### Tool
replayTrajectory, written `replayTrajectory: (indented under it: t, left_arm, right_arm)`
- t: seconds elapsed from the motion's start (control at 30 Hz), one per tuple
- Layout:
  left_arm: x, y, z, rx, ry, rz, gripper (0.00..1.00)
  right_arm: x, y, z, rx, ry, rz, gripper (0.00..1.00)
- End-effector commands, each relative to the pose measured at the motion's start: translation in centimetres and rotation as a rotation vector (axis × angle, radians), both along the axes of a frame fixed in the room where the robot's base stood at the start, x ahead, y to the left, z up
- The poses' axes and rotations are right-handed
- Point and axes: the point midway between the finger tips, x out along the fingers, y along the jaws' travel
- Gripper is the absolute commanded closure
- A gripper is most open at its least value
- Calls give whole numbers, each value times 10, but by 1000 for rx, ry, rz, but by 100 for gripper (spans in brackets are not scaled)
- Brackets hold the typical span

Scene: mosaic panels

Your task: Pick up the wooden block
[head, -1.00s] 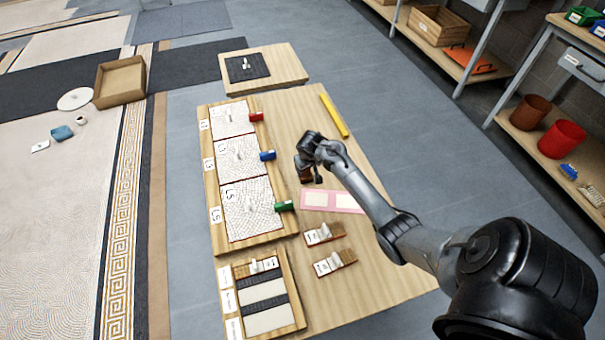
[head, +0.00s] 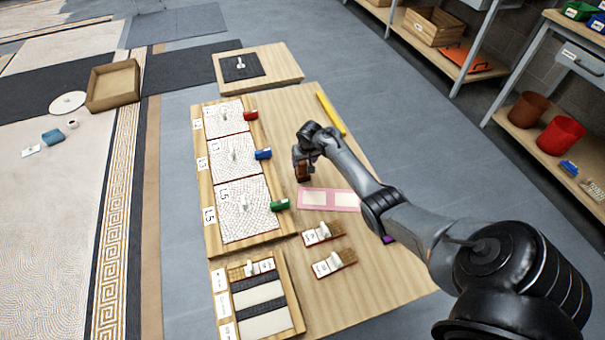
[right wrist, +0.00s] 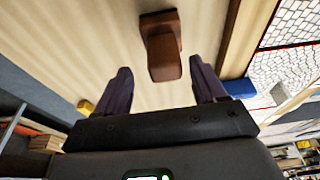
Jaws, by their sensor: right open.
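The wooden block (right wrist: 162,45) is brown and stands on the light wooden table, ahead of my right gripper in the right wrist view. It also shows in the head view (head: 303,173), partly hidden by the gripper. My right gripper (right wrist: 160,72) is open, with one dark finger on each side of the block's near end in that picture. I cannot tell how deep the fingers reach around it. In the head view the right gripper (head: 301,163) is over the block. My left gripper is not in view.
Left of the block, a wooden frame holds mosaic panels (head: 243,205) with red, blue and green (head: 280,204) pieces. A pink-bordered card (head: 329,199) and two small handled boards (head: 322,233) lie nearer. A yellow bar (head: 331,113) lies behind.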

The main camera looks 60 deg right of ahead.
Motion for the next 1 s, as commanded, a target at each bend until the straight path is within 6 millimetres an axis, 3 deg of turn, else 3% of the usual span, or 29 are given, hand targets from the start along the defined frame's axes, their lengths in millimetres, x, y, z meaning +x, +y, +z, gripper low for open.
replayTrajectory:
  t: [0.1, 0.3, 0.7, 1.0]
  left_arm:
    - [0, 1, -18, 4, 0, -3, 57]
    - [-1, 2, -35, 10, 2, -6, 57]
    - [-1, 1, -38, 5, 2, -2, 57]
    - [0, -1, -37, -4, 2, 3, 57]
  right_arm:
    - [5, 0, -19, -1, -1, 0, 30]
    - [11, -2, -39, 0, -1, -1, 30]
    - [12, -3, -43, 0, 0, 0, 31]
    - [12, -3, -43, 0, 0, -1, 77]
